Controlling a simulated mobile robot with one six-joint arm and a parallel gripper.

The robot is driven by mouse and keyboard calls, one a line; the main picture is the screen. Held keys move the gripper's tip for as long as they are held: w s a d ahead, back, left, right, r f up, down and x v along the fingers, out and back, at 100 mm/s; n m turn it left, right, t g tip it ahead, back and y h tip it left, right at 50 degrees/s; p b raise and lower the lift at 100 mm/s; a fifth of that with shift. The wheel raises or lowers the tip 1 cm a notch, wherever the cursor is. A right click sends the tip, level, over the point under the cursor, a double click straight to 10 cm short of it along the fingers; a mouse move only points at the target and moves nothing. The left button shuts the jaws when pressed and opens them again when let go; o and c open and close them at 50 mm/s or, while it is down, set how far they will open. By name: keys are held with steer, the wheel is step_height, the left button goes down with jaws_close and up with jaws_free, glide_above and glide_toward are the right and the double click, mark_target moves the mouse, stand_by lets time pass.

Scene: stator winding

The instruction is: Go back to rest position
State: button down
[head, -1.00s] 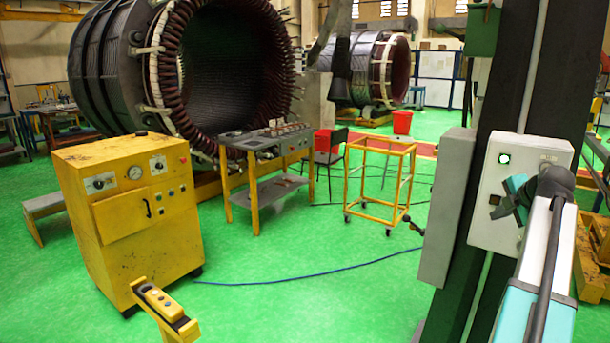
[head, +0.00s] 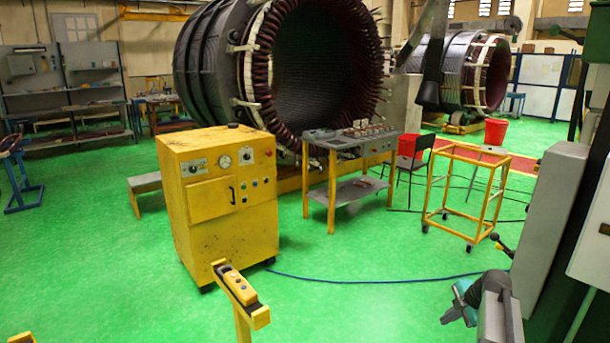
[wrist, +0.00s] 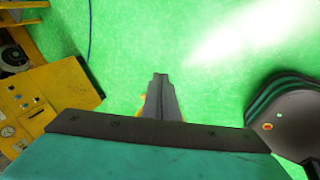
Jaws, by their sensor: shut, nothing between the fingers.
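My gripper (wrist: 160,80) shows in the wrist view as two dark fingers pressed together, with nothing between them. It points out over bare green floor. In the head view my gripper (head: 462,300) is small and teal at the lower right, at the end of my arm, in the air and apart from the things around it. Its fingertips are hard to make out there.
A yellow control cabinet (head: 215,200) stands left of centre, with a yellow pendant (head: 241,286) on a post before it. A yellow wheeled frame (head: 470,195) stands behind. Green floor between is free, crossed by a blue cable (head: 375,281).

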steer(key=s+a+f+m+g, duration=0.1)
steer(key=s+a+f+g, duration=0.1)
steer(key=s+a+f, duration=0.5)
steer(key=s+a+f+g+y, duration=0.1)
steer(key=s+a+f+g, duration=0.15)
steer(key=a+f, duration=0.8)
steer(key=s+a+f+m+g, duration=0.1)
steer(key=s+a+f+g, duration=0.1)
steer(key=s+a+f, duration=0.55)
steer(key=s+a+f+m+g+h, duration=0.1)
steer(key=s+a+f, duration=0.3)
steer(key=s, duration=0.2)
steer(key=s+a+f+m+g, duration=0.1)
steer(key=s+a+f+m, duration=0.15)
steer(key=s+a, duration=0.2)
steer(key=s+d+f+m+g+h, duration=0.1)
steer(key=s+f+m+g+h, duration=0.1)
steer(key=s+m, duration=1.1)
steer(key=shift+s+d+f, duration=0.15)
steer(key=shift+s+d, duration=0.15)
steer(key=shift+s, duration=0.3)
